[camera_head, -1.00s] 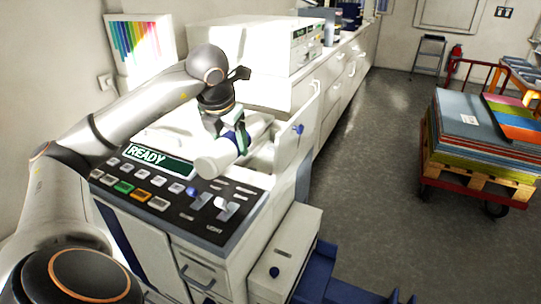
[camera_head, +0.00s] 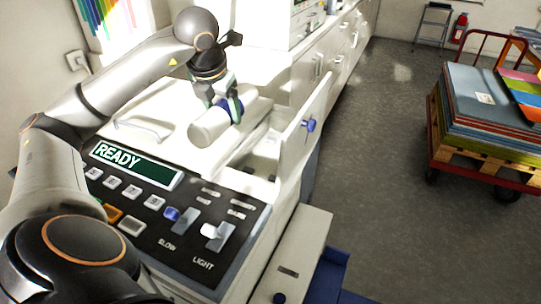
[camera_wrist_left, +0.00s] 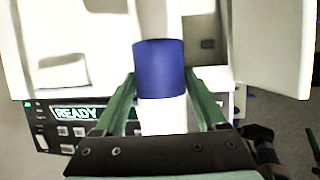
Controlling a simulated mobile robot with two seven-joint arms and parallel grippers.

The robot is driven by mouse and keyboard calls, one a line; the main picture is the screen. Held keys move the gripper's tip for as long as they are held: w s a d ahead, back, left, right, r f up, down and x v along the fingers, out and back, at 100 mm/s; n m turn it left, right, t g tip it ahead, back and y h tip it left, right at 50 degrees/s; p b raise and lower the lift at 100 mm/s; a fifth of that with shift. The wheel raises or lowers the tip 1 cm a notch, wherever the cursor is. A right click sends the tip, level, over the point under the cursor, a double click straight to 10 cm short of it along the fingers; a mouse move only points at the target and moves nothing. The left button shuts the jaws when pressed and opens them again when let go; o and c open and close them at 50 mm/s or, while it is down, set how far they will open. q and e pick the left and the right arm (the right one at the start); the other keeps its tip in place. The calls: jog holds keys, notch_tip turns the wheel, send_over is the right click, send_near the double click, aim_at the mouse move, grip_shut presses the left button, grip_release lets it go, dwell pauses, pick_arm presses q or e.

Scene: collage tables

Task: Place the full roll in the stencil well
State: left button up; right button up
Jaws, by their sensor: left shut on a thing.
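The full roll (camera_head: 209,129) is a white cylinder with a blue band, lying level. My left gripper (camera_head: 230,108) is shut on it from above, around the band. In the left wrist view the blue band of the roll (camera_wrist_left: 160,68) sits between the green fingers. In the head view the roll is over the machine top, beside the open recess (camera_head: 262,148) that looks like the stencil well. The recess is partly hidden by the roll, and I cannot tell whether the roll touches its edge.
The control panel (camera_head: 190,218) with its READY display (camera_head: 135,163) lies in front of the recess. An upright white flap (camera_head: 304,135) with a blue knob (camera_head: 310,124) borders it on the right. A cart of coloured paper (camera_head: 480,110) stands far right on open floor.

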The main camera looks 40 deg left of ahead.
pick_arm(q)
jog(key=w+f, duration=0.4)
jog(key=f, duration=0.1)
jog(key=w+f, duration=0.5)
jog(key=w+d+f+b, duration=0.1)
jog(key=w+f, duration=0.3)
jog(key=f, duration=0.1)
jog(key=shift+w+f, duration=0.1)
jog(key=shift+w, duration=0.1)
jog(key=shift+w+d+f, duration=0.15)
jog(key=shift+w+f, duration=0.4)
jog(key=shift+f, duration=0.2)
notch_tip(320, 180, down, 3)
jog(key=o, duration=1.6)
jog(key=shift+c, duration=0.2)
pick_arm(e)
jog(key=f, duration=0.3)
jog(key=shift+w+a+f, duration=0.25)
